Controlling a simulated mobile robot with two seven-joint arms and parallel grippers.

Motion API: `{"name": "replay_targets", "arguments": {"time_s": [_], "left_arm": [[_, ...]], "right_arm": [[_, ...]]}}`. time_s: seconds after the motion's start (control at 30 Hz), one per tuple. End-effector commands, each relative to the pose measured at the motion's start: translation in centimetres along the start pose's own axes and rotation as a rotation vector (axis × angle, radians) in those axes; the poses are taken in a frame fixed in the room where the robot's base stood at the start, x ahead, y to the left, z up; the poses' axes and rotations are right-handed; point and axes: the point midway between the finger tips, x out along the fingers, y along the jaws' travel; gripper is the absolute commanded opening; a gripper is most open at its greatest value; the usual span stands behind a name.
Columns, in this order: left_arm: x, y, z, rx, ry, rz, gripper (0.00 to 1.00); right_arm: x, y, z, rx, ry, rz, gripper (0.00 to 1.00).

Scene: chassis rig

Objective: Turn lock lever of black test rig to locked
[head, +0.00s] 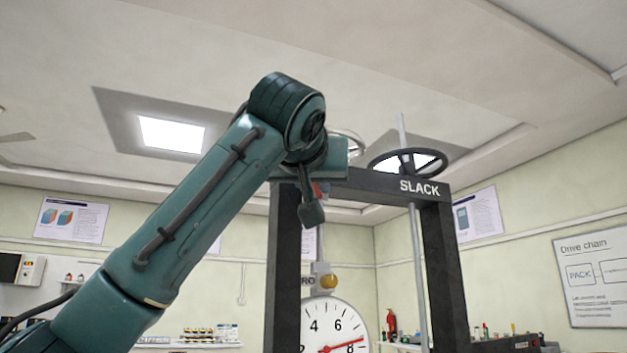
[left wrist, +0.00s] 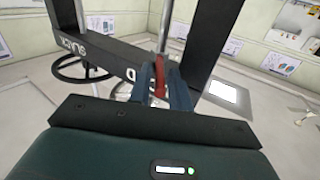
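The black test rig (head: 436,270) is a tall dark frame with a crossbeam marked SLACK. It also shows tilted in the left wrist view (left wrist: 118,58). A red part, which looks like the lock lever (head: 318,189), is at the left part of the crossbeam, mostly hidden by my gripper. In the left wrist view the red lever (left wrist: 160,76) stands between the fingers. My left gripper (left wrist: 164,92) has its fingers close together on both sides of the red part, with no clear gap seen. In the head view the left gripper (head: 312,200) is partly hidden by its wrist. My right gripper is not in view.
A dark handwheel (head: 408,161) sits on the crossbeam around a thin upright rod (head: 419,280). A second, paler wheel (head: 347,143) is partly behind my wrist. A round white dial (head: 335,325) with a red needle hangs within the frame. Benches with small items line the walls.

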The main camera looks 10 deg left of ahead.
Motion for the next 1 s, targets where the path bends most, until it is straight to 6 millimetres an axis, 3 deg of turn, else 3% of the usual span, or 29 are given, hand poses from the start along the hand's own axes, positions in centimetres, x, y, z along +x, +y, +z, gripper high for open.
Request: {"name": "replay_targets", "arguments": {"time_s": [0.23, 1.0], "left_arm": [[-0.03, -0.01, -0.01, 0.0, 0.0, 0.0, 0.0], [0.14, -0.02, -0.06, 0.0, 0.0, -0.009, 0.0]], "right_arm": [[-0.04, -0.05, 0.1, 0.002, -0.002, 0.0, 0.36], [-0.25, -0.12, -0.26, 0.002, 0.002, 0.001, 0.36]]}}
